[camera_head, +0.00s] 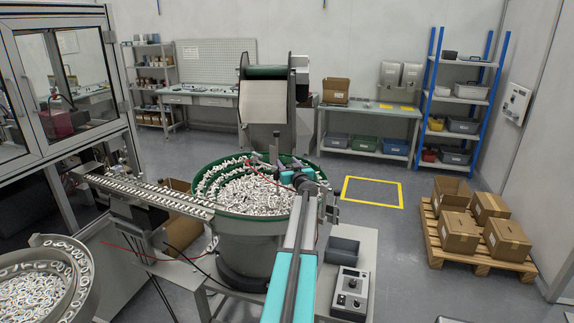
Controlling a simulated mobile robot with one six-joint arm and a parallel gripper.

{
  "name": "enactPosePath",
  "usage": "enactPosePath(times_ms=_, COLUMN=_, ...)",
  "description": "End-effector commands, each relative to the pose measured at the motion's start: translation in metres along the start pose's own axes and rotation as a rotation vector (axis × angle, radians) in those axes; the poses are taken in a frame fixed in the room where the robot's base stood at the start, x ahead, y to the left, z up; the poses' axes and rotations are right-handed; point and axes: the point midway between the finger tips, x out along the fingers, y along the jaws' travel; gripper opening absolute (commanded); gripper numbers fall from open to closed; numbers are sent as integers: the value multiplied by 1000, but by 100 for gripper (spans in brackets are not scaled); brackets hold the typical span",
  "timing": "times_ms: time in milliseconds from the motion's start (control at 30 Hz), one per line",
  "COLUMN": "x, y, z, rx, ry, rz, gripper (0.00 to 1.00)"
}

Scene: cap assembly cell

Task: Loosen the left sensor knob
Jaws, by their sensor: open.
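The green feeder bowl (196,187), filled with small white parts, stands in the middle of the head view. My arm reaches forward over its right side. My gripper (275,166) is small and dark at the arm's far end, over the back right part of the bowl. It is open, and I make out nothing held in it. A thin red cable (262,173) runs close by the gripper. The left sensor knob is too small or hidden to tell apart here. I cannot tell whether the gripper touches anything.
A track (150,193) carrying parts runs left from the bowl to a framed machine (70,90). A second bowl (68,246) stands at lower left. A control box (350,292) and a grey bin (342,251) sit right of my arm. A hopper (268,102) rises behind the bowl.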

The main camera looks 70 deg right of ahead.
Motion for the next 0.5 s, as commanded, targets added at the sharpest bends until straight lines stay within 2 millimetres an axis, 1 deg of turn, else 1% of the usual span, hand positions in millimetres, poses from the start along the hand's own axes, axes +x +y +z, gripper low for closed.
enactPosePath(times_ms=267, x=1, y=0, z=1, rx=1, ry=0, rz=16, gripper=48)
enactPosePath(times_ms=500, x=0, y=2, z=2, rx=-2, ry=0, rz=75, gripper=48)
